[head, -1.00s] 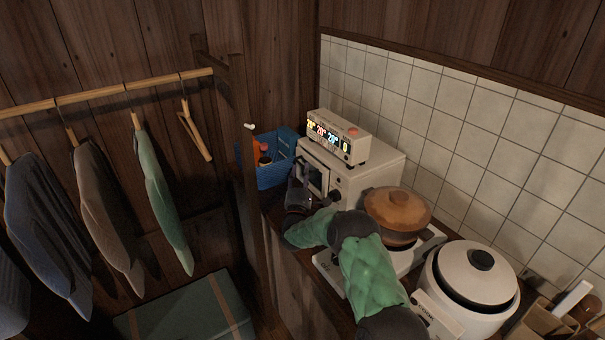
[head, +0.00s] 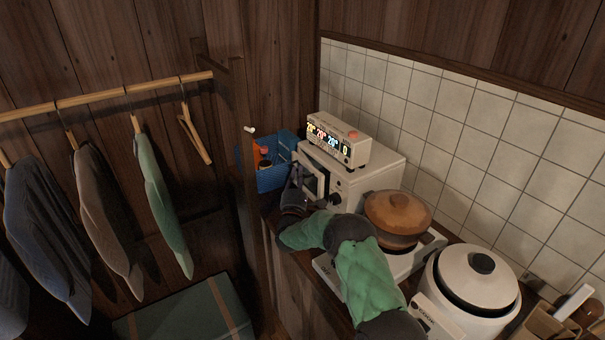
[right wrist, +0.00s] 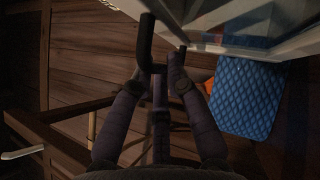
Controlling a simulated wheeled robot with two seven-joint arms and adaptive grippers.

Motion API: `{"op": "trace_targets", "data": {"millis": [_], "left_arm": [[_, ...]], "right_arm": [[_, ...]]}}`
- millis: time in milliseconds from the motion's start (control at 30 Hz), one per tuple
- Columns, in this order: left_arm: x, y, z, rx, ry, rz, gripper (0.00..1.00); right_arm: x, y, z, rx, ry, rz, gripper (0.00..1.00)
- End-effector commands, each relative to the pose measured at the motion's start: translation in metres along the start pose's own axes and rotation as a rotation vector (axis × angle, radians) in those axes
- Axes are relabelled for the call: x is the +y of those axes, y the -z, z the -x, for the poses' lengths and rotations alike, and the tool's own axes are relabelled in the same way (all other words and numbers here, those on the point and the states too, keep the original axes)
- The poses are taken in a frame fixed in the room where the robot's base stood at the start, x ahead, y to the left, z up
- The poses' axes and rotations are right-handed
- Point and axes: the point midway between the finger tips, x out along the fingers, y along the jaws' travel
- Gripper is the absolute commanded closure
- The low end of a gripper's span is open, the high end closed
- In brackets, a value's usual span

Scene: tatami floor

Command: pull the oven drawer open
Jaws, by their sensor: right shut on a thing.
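The white oven (head: 378,174) stands on the counter against the tiled wall, with a windowed front door (head: 313,181) facing left. A dark gap shows between the door and the oven body. My right gripper (head: 297,188) is at the door's outer side. The white door frame and glass (right wrist: 238,22) show beyond the handle. My right arm hides the lower oven front in the head view. My left gripper is not in view.
A blue basket (head: 271,178) with bottles stands just behind the oven door; it also shows in the wrist view (right wrist: 246,98). A display box (head: 338,139) sits on the oven. A brown pot (head: 397,217) and a white rice cooker (head: 472,283) stand nearer. Clothes hang at left.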

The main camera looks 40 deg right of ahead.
Motion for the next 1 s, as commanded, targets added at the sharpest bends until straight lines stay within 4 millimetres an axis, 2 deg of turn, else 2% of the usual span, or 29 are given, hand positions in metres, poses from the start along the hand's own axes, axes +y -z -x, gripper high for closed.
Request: {"op": "trace_targets", "data": {"millis": [100, 233, 367, 633, 667, 733, 1000], "left_arm": [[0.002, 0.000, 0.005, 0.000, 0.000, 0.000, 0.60], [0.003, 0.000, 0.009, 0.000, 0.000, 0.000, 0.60], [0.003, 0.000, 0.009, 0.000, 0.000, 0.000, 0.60], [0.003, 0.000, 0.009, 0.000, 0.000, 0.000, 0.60], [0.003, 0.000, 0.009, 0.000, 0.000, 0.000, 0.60], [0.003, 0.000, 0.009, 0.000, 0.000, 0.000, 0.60], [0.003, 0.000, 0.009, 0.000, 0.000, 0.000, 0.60]], "right_arm": [[0.018, 0.021, 0.019, 0.009, 0.001, -0.002, 1.00], [0.032, 0.035, 0.034, 0.008, 0.001, -0.001, 1.00], [0.037, 0.040, 0.041, 0.005, 0.002, 0.001, 1.00], [0.037, 0.041, 0.041, 0.004, 0.002, 0.002, 1.00], [0.037, 0.041, 0.041, 0.004, 0.002, 0.002, 0.81], [0.037, 0.041, 0.041, 0.004, 0.002, 0.002, 0.61], [0.037, 0.040, 0.041, 0.003, 0.001, 0.001, 0.59]]}}
